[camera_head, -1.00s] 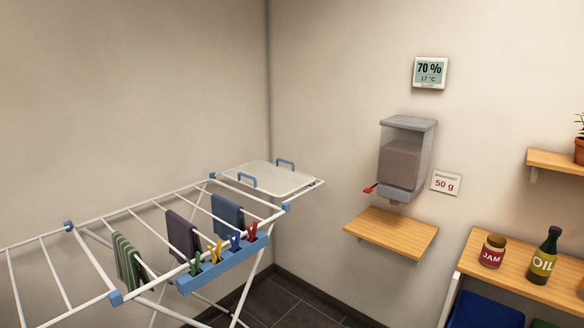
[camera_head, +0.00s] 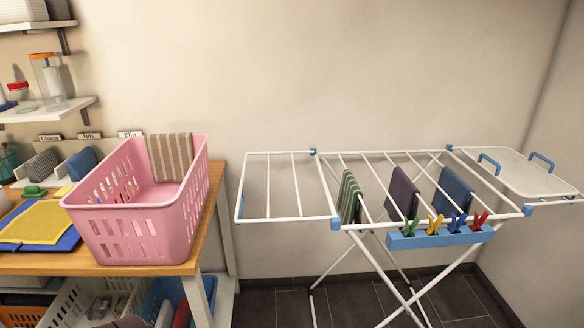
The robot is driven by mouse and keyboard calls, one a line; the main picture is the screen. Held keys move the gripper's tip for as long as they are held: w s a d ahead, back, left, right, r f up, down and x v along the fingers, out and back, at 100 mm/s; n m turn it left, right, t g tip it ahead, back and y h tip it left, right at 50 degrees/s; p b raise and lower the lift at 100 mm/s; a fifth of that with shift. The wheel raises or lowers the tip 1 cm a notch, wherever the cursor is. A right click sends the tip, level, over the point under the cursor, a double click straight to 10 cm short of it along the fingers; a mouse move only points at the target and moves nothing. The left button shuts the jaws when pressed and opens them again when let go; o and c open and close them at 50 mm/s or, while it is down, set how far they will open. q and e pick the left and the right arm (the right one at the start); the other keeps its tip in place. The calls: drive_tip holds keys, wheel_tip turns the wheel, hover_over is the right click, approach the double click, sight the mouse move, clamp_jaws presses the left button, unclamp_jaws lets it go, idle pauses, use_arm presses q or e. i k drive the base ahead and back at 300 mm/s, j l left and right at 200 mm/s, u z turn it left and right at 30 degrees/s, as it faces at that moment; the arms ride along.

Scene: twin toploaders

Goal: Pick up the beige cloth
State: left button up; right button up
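A beige cloth with brown stripes (camera_head: 171,157) hangs over the back rim of a pink laundry basket (camera_head: 143,222). The basket stands on a wooden table (camera_head: 190,262) at the left. Part of the cloth hangs down inside the basket; whatever hangs behind the rim is hidden. Neither of my grippers shows in the head view.
A white drying rack (camera_head: 290,218) stands right of the table, holding a green striped cloth (camera_head: 348,198), a purple cloth (camera_head: 403,193) and a blue cloth (camera_head: 454,190). A blue peg holder (camera_head: 440,238) hangs on its front. Yellow and blue cloths (camera_head: 36,222) lie left of the basket.

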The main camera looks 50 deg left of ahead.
sight(170, 156)
drive_tip(key=u, duration=2.2)
